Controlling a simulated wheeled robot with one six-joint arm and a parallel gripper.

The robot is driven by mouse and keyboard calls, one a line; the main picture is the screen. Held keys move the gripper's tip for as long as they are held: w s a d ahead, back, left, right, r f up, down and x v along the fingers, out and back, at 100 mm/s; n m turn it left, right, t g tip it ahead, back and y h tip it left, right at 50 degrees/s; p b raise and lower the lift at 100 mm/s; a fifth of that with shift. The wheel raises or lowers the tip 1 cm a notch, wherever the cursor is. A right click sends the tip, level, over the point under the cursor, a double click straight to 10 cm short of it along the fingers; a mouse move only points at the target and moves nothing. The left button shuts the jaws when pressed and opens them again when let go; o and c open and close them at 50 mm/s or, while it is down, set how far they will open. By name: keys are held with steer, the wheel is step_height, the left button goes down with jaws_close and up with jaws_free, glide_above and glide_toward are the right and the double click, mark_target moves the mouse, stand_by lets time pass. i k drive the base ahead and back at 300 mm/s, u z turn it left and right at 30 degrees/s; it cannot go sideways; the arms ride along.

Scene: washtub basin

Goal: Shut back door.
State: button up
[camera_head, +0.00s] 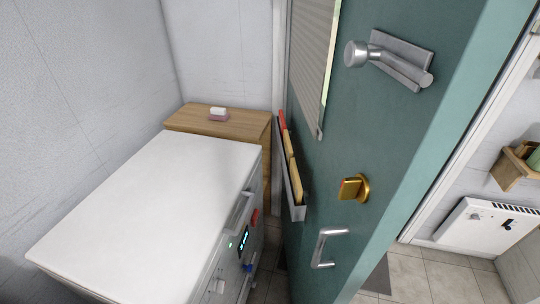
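The back door (335,160) is a teal door panel close in front of me, right of centre in the head view. It appears to stand open, with its pale teal edge turned to the right. It carries a silver bolt or latch with a round knob (390,58) at the top, a gold lock (353,188) in the middle and a silver pull handle (326,248) below. A blind (312,60) covers its window. A metal rack (295,195) with tan and red items is on its left side. My gripper is not in view.
A white chest-like appliance (150,205) with a control panel stands left of the door. A wooden cabinet (215,120) with a soap-like block (219,114) is behind it. At right are a white frame (480,120), a wall heater (490,226), a wooden shelf (515,170) and clear tiled floor (440,275).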

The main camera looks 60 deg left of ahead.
mark_target(376, 123)
steer(key=u, duration=1.7)
steer(key=k, duration=0.25)
steer(key=u, duration=0.95)
steer(key=k, duration=0.95)
steer(key=u, duration=0.65)
steer(key=i, duration=0.5)
steer(key=z, duration=0.25)
